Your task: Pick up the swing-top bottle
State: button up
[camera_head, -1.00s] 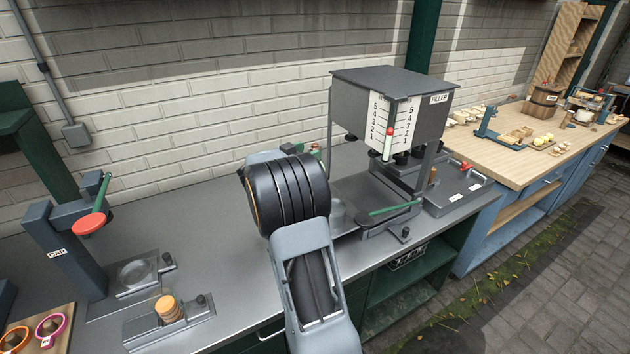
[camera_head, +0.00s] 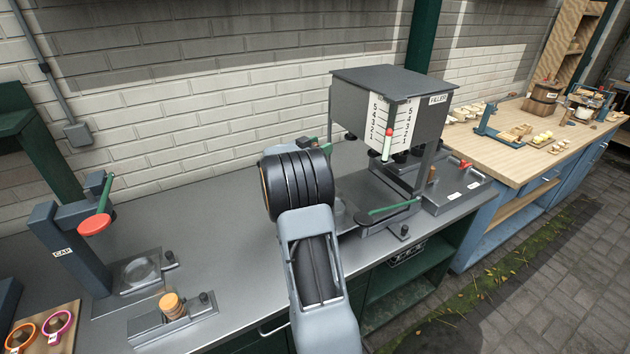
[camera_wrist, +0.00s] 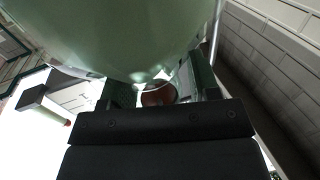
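A large pale-green glassy body, apparently the swing-top bottle (camera_wrist: 120,35), fills the top of the wrist view, very close to the camera. A reddish-brown rounded part (camera_wrist: 158,95) shows just below it, between the fingers. My gripper (camera_wrist: 157,90) has its black palm across the bottom of that view, with dark fingers either side of the reddish part. I cannot tell whether they touch it.
The filler (camera_head: 395,100) stands right of my arm on the grey metal bench (camera_head: 225,235). A capping press (camera_head: 75,250) and a holder with stacked orange-brown discs (camera_head: 172,305) stand left. A wooden table (camera_head: 500,150) is at the right. The bench between press and arm is clear.

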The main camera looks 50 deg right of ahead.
grip_shut()
dwell(0.3)
jog(key=shift+r, duration=0.1)
dwell(0.4)
